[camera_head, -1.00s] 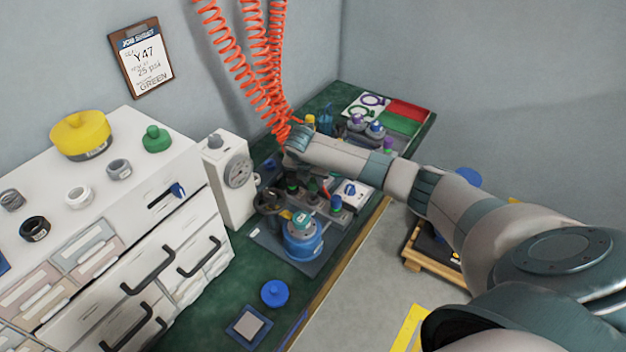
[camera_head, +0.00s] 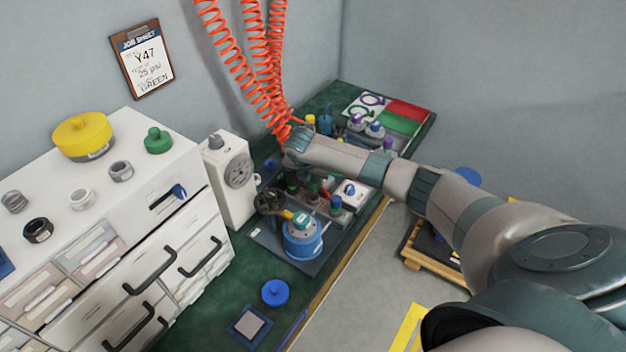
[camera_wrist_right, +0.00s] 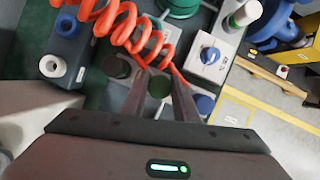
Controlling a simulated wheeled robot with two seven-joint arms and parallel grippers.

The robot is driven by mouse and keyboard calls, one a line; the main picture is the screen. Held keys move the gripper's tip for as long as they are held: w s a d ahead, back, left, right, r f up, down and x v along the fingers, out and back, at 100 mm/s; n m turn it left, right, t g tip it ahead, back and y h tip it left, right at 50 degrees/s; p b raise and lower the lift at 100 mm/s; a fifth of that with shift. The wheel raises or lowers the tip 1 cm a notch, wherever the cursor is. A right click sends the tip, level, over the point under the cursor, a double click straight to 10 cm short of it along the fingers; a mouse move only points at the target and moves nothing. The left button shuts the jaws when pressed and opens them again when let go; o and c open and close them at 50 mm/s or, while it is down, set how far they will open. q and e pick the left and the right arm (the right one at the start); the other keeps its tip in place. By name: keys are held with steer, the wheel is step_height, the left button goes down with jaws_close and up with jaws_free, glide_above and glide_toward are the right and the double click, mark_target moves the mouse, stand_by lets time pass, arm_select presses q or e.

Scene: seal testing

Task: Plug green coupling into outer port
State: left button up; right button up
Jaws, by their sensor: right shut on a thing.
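In the right wrist view, my right gripper (camera_wrist_right: 159,82) is shut on a round dark-green coupling (camera_wrist_right: 159,84), its fingers on either side. An orange coiled hose (camera_wrist_right: 112,20) runs close to the fingertips. I cannot tell which opening is the outer port. In the head view my right arm reaches over the bench fixture, and its fingers and the held coupling are hard to make out. My left gripper is not in view.
Beside the grip are a dark knob (camera_wrist_right: 117,66), a blue cap (camera_wrist_right: 205,104) and a white box with a blue dial (camera_wrist_right: 209,56). A white gauge unit (camera_head: 232,172) and blue pot (camera_head: 303,240) stand close. The bench front holds a blue knob (camera_head: 275,292).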

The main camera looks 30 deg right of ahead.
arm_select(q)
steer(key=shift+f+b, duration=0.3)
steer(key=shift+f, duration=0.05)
arm_select(e)
steer(key=shift+f, duration=1.45)
steer(key=o, duration=1.2)
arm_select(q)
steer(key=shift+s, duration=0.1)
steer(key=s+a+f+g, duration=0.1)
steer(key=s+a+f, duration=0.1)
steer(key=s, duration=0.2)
arm_select(e)
steer(key=shift+a+r, duration=0.15)
steer(key=shift+r, duration=0.35)
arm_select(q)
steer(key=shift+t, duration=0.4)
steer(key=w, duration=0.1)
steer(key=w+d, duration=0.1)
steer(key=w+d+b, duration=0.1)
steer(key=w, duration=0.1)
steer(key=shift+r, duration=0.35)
arm_select(e)
steer(key=v, duration=1.6)
steer(key=shift+s+r, duration=0.15)
steer(key=shift+r, duration=0.05)
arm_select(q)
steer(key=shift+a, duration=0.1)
